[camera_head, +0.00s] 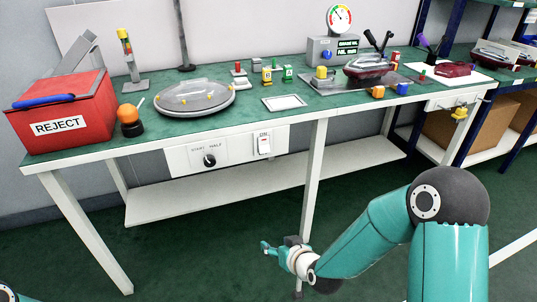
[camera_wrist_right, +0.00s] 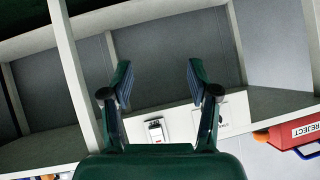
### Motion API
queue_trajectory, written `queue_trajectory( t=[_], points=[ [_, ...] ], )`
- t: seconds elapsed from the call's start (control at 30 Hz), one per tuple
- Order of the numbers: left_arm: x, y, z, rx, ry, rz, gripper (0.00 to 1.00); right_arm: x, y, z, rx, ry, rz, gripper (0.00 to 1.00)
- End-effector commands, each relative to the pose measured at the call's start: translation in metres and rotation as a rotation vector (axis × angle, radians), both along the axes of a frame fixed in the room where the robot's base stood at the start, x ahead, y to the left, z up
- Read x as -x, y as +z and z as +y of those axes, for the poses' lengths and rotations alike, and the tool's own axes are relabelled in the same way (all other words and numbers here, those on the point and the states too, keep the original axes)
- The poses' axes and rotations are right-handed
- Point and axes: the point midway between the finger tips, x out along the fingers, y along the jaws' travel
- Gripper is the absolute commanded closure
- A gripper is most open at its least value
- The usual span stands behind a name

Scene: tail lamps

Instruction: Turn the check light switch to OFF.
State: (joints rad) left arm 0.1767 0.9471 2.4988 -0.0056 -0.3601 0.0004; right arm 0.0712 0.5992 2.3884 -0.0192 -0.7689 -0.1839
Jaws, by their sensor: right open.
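The check light switch appears to be the white rocker switch (camera_head: 264,144) with a small red mark, on the white panel under the front edge of the bench. Small lettering sits above it; I cannot tell which way the rocker is set. It also shows in the right wrist view, where the picture is turned over, as a small white plate (camera_wrist_right: 155,131) between the finger bases. My right gripper (camera_head: 268,249) is below and in front of the panel, apart from the switch. In the right wrist view its two fingers (camera_wrist_right: 158,78) are spread with nothing between them. My left gripper is out of view.
A black rotary knob (camera_head: 209,160) sits left of the switch on the same front. The green bench top (camera_head: 215,122) holds a red reject bin (camera_head: 75,112), an orange beacon (camera_head: 130,120) and a lamp (camera_head: 195,97). A white bench leg (camera_head: 314,180) stands right of the switch.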

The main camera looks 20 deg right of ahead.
Motion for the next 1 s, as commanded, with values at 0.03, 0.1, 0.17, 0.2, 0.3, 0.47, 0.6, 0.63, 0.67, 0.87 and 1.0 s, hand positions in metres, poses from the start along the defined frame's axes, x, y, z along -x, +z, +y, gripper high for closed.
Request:
queue_trajectory(
  t=[0.03, 0.1, 0.17, 0.2, 0.3, 0.47, 0.6, 0.63, 0.67, 0.87, 1.0],
  points=[
    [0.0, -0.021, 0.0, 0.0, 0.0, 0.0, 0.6, -0.024, 0.029, -0.011, 0.035, -0.015, -0.151, 0.4],
    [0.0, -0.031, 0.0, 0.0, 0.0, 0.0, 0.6, -0.045, 0.079, -0.023, 0.08, -0.036, -0.333, 0.4],
    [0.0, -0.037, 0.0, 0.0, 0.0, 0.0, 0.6, -0.055, 0.115, -0.031, 0.112, -0.056, -0.455, 0.4],
    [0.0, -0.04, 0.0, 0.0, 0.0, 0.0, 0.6, -0.058, 0.136, -0.036, 0.13, -0.065, -0.521, 0.4],
    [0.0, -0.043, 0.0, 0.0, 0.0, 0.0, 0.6, -0.062, 0.168, -0.042, 0.157, -0.083, -0.62, 0.4],
    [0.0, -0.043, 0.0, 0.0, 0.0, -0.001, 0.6, -0.074, 0.179, -0.044, 0.165, -0.089, -0.65, 0.4],
    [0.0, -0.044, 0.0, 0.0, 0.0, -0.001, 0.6, -0.096, 0.178, -0.042, 0.164, -0.088, -0.647, 0.4],
    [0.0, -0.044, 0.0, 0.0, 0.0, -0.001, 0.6, -0.101, 0.178, -0.042, 0.164, -0.088, -0.646, 0.4],
    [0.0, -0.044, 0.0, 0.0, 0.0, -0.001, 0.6, -0.107, 0.178, -0.042, 0.164, -0.088, -0.646, 0.4],
    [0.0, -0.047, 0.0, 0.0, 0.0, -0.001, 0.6, -0.15, 0.177, -0.04, 0.163, -0.087, -0.644, 0.4],
    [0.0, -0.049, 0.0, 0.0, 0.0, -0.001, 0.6, -0.178, 0.176, -0.039, 0.163, -0.087, -0.644, 0.4]
  ],
)
